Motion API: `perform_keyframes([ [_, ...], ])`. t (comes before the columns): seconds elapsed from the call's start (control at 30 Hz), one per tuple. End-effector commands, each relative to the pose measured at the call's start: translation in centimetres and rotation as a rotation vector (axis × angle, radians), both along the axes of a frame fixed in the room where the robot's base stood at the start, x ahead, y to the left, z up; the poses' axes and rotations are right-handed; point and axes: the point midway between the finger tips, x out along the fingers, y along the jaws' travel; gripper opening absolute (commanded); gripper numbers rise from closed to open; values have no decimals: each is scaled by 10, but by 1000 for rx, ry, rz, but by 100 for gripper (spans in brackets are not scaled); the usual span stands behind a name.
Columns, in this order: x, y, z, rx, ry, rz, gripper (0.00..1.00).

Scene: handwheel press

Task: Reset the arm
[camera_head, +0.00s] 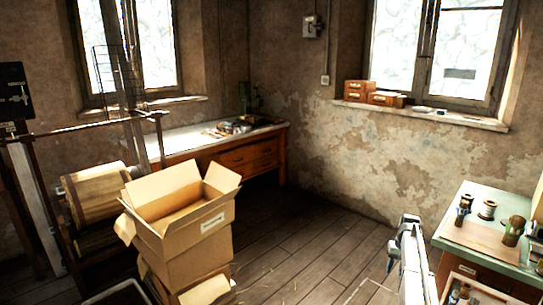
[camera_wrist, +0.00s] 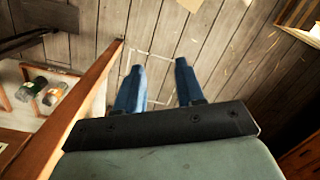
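My gripper (camera_wrist: 160,84) shows in the wrist view as two blue fingers set apart, with nothing between them but the plank floor beyond. It is open and empty. The handwheel press is not clearly identifiable in either view.
An open cardboard box (camera_head: 185,222) stands on another box at the left. A green-topped table (camera_head: 462,212) with spools and brushes is close at the right. A wooden workbench (camera_head: 235,152) stands at the back. The floor (camera_head: 290,250) between is clear.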

Motion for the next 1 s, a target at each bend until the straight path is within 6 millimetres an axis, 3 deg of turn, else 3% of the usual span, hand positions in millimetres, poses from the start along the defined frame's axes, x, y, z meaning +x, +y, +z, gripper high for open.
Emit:
perform_keyframes([
  [0.03, -17, 19, -23, 6, 19, 11, 38],
  [0.2, -58, 70, -88, 15, 73, 40, 38],
  [0.5, -148, 152, -184, 29, 166, 91, 38],
  [0.7, -218, 200, -234, 32, 230, 128, 38],
  [1.0, -333, 259, -286, 31, 327, 184, 38],
])
